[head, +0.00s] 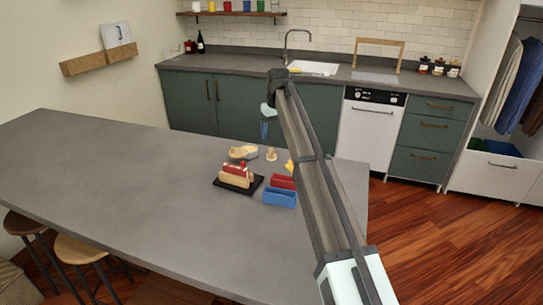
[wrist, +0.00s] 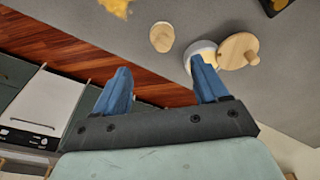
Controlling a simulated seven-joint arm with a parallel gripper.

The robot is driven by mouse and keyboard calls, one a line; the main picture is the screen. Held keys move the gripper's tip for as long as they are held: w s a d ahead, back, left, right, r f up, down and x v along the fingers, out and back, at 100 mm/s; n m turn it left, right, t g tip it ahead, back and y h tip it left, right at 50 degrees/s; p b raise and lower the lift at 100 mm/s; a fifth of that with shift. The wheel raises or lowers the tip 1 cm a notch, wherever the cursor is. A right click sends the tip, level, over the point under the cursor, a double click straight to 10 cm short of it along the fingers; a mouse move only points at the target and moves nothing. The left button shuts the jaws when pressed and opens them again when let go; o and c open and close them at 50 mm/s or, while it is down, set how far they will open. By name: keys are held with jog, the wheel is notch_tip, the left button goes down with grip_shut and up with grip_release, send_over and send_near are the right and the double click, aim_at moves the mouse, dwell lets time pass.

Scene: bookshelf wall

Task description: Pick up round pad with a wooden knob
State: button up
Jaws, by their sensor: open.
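A small upright wooden piece with a rounded top (head: 271,154) stands on the grey counter; in the wrist view it is a pale round shape (wrist: 162,37). Beside it, a flat wooden disc with a short peg-like knob (wrist: 238,51) leans against a white round thing (wrist: 203,47); the disc also shows in the head view (head: 241,152). I cannot tell for certain which of the two is the round pad with a wooden knob. My gripper (wrist: 160,84) has two blue fingers spread apart with nothing between them. In the head view it hangs above the counter, beyond these pieces.
A black tray (head: 222,187) with red and cream pieces, a blue open box (head: 280,197) and a red box (head: 283,182) stand close by. A yellow piece (wrist: 116,6) is partly behind my arm in the head view. The counter's left side is clear.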

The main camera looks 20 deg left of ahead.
aim_at(272, 149)
jog(key=f, duration=0.3)
jog(key=shift+w+a+f, duration=0.2)
jog(key=shift+f, duration=0.1)
jog(key=shift+a+f, duration=0.2)
jog(key=shift+f, duration=1.15)
jog(key=shift+a+f, duration=0.15)
jog(key=shift+f, duration=1.2)
jog(key=c, duration=1.1)
jog(key=shift+c, duration=0.2)
notch_tip(272, 149, up, 10)
jog(key=shift+r, duration=0.1)
